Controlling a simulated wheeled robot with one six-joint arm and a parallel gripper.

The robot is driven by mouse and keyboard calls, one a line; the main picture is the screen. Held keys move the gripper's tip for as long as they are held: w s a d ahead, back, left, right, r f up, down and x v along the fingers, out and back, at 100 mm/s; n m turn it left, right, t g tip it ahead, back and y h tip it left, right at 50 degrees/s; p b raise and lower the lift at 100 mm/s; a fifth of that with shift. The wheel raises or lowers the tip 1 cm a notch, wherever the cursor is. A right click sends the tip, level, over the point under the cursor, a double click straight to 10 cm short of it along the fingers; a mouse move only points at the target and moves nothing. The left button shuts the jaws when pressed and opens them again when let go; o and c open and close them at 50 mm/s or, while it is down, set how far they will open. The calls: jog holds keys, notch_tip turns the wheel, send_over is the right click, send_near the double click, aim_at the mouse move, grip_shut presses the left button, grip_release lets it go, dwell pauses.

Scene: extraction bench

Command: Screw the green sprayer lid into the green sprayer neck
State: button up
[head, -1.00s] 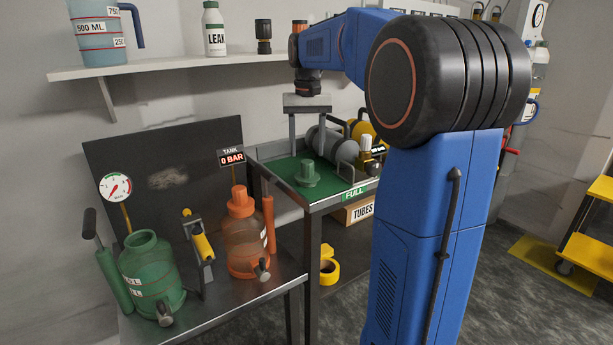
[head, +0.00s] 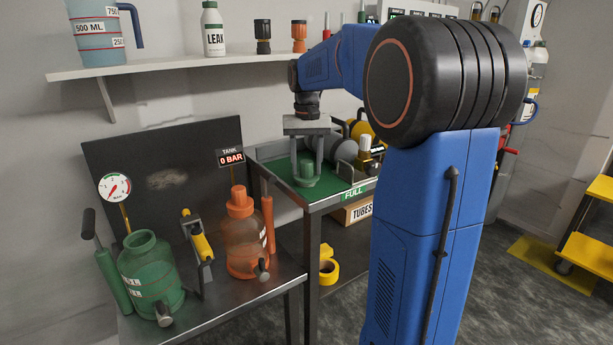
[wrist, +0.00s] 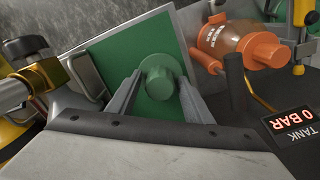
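The green sprayer lid (head: 306,171) stands upright on the green mat of the rear bench, its knob up. In the wrist view the lid (wrist: 163,84) lies between my two fingers. My gripper (head: 306,180) points straight down over it, one finger on each side of the knob. The fingers look apart from the knob, with a narrow gap. The green sprayer (head: 152,276) stands on the front left bench, and its open neck (head: 140,240) faces up with no lid on it.
An orange sprayer (head: 244,238) with its lid on stands right of the green one, and a yellow-handled tool (head: 201,245) stands between them. Grey and yellow cylinders (head: 342,148) lie close right of my gripper. A dark back panel (head: 165,180) rises behind the sprayers.

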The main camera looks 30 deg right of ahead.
aim_at(307, 161)
jog(key=c, duration=1)
jog(key=shift+r, duration=2.55)
